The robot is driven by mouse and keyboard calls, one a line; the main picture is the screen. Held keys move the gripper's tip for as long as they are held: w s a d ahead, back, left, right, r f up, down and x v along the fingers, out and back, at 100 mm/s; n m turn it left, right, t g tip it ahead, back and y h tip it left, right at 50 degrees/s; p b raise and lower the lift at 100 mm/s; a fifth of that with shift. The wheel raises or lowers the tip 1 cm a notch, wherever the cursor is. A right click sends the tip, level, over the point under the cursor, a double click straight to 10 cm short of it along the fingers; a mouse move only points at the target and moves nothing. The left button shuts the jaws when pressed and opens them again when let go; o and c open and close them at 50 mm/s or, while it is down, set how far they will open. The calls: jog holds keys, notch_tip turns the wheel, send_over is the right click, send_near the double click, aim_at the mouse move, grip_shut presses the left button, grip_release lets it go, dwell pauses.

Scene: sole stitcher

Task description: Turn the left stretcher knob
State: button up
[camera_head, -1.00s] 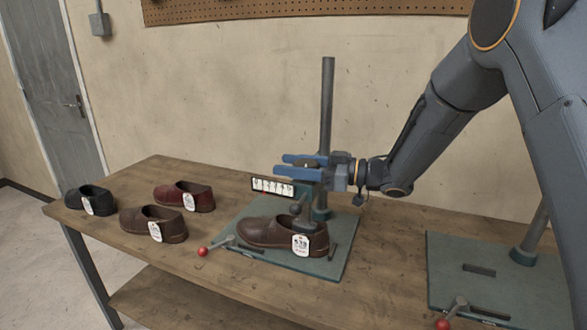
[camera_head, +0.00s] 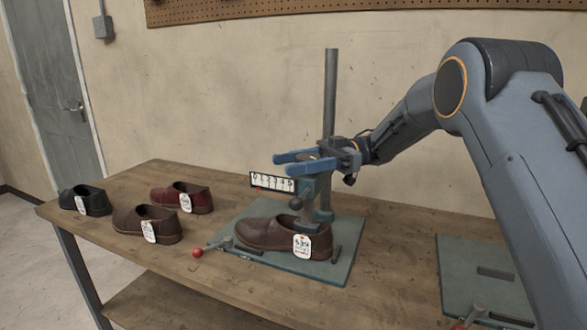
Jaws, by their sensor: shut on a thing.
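The left stretcher stands on a green base plate (camera_head: 341,262) with a grey upright post (camera_head: 330,95). A brown shoe (camera_head: 268,232) with a white tag (camera_head: 302,246) sits on this plate under the stretcher's head (camera_head: 311,193). A white numbered scale (camera_head: 272,183) is at the left of the head. My gripper (camera_head: 297,162), with blue fingers, is at the top of the head in front of the post. It is shut on the stretcher knob, which the fingers mostly hide.
Three loose shoes, black (camera_head: 92,201), red (camera_head: 190,197) and brown (camera_head: 140,224), lie on the wooden table (camera_head: 215,228) at left. A red-tipped lever (camera_head: 197,253) sticks out at the plate's front left. A second green plate (camera_head: 468,263) is at right, partly behind my arm.

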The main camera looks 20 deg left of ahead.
jog(key=shift+s+r+n, duration=0.1)
jog(key=shift+n, duration=0.2)
jog(key=o, duration=1)
jog(key=shift+a+g+h, duration=0.15)
jog(key=shift+g+h, duration=0.15)
jog(key=shift+h, duration=0.1)
jog(key=shift+o, duration=0.2)
jog(key=shift+r, duration=0.15)
notch_tip(320, 180, up, 10)
jog(key=p, duration=0.6)
jog(key=shift+f, duration=0.25)
jog(key=shift+p, duration=0.4)
